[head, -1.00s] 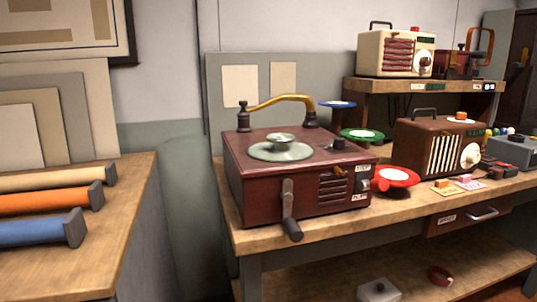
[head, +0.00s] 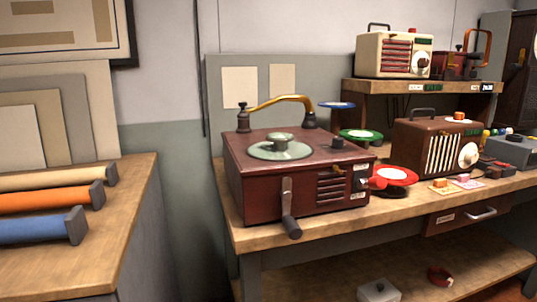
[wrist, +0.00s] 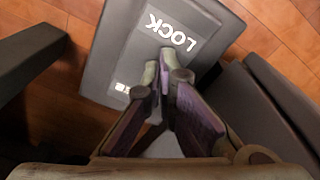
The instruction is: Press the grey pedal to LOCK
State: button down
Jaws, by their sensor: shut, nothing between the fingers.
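The grey pedal (wrist: 122,50) lies below my gripper in the wrist view, a flat plate with white LOCK lettering (wrist: 172,33) near its upper edge. A second, smaller white marking (wrist: 122,88) shows by its left edge and is too small to read. My gripper (wrist: 164,68) is shut and empty, its fingertips together over the plate just below the lettering. I cannot tell whether the tips touch the pedal. My fingers hide the lower middle of the plate. Neither the pedal nor my gripper shows in the head view.
Wooden floor (wrist: 50,130) shows around the pedal. A dark bar (wrist: 30,55) is at left and a dark block (wrist: 270,110) at right. In the head view, a red crank-handled record player (head: 262,190) and a brown radio (head: 437,148) stand on a workbench (head: 420,205).

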jog(key=shift+g, duration=0.3)
jog(key=s+f, duration=0.1)
jog(key=f, duration=0.1)
jog(key=s+d+f, duration=0.1)
jog(key=f, duration=0.1)
jog(key=s+f, duration=0.1)
jog(key=f, duration=0.1)
jog(key=shift+s+d+f, duration=0.1)
jog(key=shift+d, duration=0.05)
jog(key=r+p, duration=0.1)
jog(key=p, duration=0.2)
jog(key=r+p, duration=0.1)
jog(key=p, duration=0.1)
jog(key=shift+s+d+r+g+h, duration=0.2)
jog(key=shift+s+r+g+h, duration=0.1)
jog(key=shift+r, duration=0.05)
notch_tip(320, 180, up, 4)
jog(key=p, duration=0.3)
jog(key=shift+w+f+p, duration=0.1)
jog(key=shift+p, duration=0.3)
jog(key=shift+w+r, duration=0.1)
jog(key=shift+r, duration=0.25)
